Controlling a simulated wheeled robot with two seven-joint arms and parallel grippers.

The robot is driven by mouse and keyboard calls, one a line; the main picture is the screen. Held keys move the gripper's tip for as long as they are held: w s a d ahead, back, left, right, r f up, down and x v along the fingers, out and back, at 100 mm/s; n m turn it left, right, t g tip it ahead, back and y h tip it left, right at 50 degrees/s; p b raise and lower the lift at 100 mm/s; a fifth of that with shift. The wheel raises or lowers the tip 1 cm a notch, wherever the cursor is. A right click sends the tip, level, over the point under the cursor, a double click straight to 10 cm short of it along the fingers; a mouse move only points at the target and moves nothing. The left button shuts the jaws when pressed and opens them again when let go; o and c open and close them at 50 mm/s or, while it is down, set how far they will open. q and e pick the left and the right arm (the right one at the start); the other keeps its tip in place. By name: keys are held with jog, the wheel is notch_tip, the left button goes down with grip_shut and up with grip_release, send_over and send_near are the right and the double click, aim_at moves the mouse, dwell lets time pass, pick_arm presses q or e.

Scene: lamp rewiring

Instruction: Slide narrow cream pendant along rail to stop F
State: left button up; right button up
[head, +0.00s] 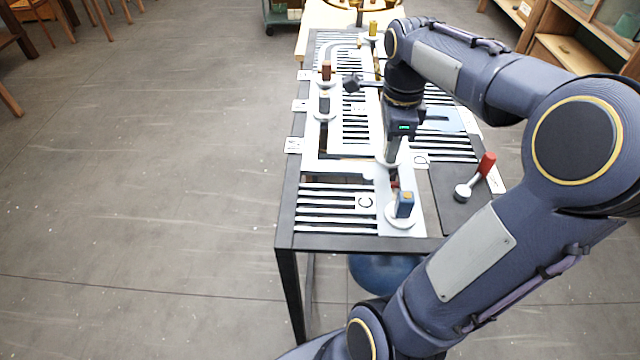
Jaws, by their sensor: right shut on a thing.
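My right gripper (393,150) points down over the middle of the slotted black-and-white table (284,220). It is shut on a piece with a pale round base, mostly hidden by the fingers. I cannot tell whether this is the narrow cream pendant. White rail tracks (312,160) run along the table top. I cannot make out a tag F. My left gripper is not in view.
A blue block on a round base (404,204) stands in front of the gripper. A red-handled lever (480,172) is at right. A dark block (324,103), a red-brown block (326,71) and a yellow block (373,28) stand farther back. The floor at left is clear.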

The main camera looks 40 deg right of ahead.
jog(key=shift+s+d, duration=0.25)
jog(key=shift+d, duration=0.05)
jog(key=shift+w+d+r+p, duration=0.1)
jog(key=shift+w+d+p, duration=0.25)
jog(key=shift+w, duration=0.05)
jog(key=w+d+p, duration=1.3)
jog(key=w, duration=0.3)
jog(key=shift+d, duration=0.25)
dwell(0.4)
jog(key=shift+w, duration=0.1)
